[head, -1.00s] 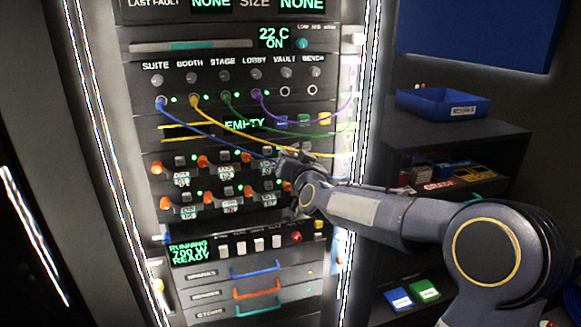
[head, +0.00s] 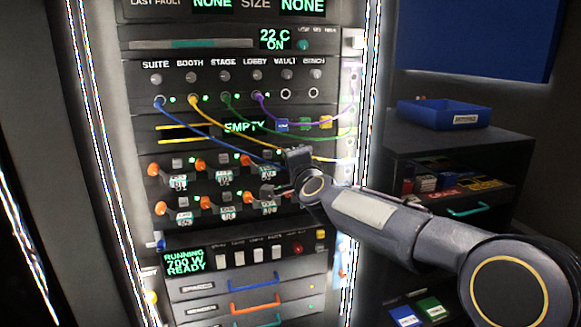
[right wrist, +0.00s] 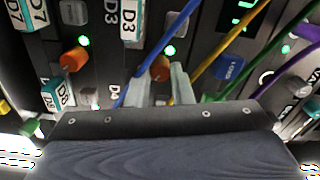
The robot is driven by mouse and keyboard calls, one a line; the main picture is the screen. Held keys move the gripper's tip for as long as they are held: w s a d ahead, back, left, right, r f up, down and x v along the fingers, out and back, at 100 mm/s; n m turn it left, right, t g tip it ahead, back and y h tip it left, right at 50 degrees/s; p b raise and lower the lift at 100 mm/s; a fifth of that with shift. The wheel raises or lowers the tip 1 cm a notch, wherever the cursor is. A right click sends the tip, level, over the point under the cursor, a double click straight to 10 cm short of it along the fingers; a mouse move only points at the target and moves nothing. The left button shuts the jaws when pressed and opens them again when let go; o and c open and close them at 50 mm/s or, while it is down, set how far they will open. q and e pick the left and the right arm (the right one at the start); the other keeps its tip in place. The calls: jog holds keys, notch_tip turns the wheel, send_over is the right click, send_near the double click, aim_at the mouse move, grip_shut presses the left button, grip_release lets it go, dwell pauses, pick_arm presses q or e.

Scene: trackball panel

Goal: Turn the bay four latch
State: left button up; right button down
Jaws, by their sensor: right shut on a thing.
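The bay four latch, an orange knob (right wrist: 160,68), shows in the right wrist view beside the D4 lettering, with a green light just above it. My right gripper (right wrist: 160,85) has one pale finger on each side of this knob and is shut on it. In the head view my right gripper (head: 282,188) is at the right end of the drive bay rows, and its wrist hides the fourth column there. How far the latch is turned cannot be told. My left gripper is not in view.
Neighbouring orange latches (head: 246,160) with tagged bays sit close to the left. Blue (head: 216,128), yellow, green and purple cables hang across the panel near my gripper. Drawers (head: 255,290) are below. A shelf with a blue tray (head: 440,113) stands at the right.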

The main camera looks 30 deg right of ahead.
jog(key=shift+m+b, duration=0.35)
jog(key=shift+m, duration=0.85)
jog(key=c, duration=1.3)
grip_release()
jog(key=v, duration=0.7)
jog(key=shift+s+a, duration=0.1)
jog(key=shift+s, duration=0.3)
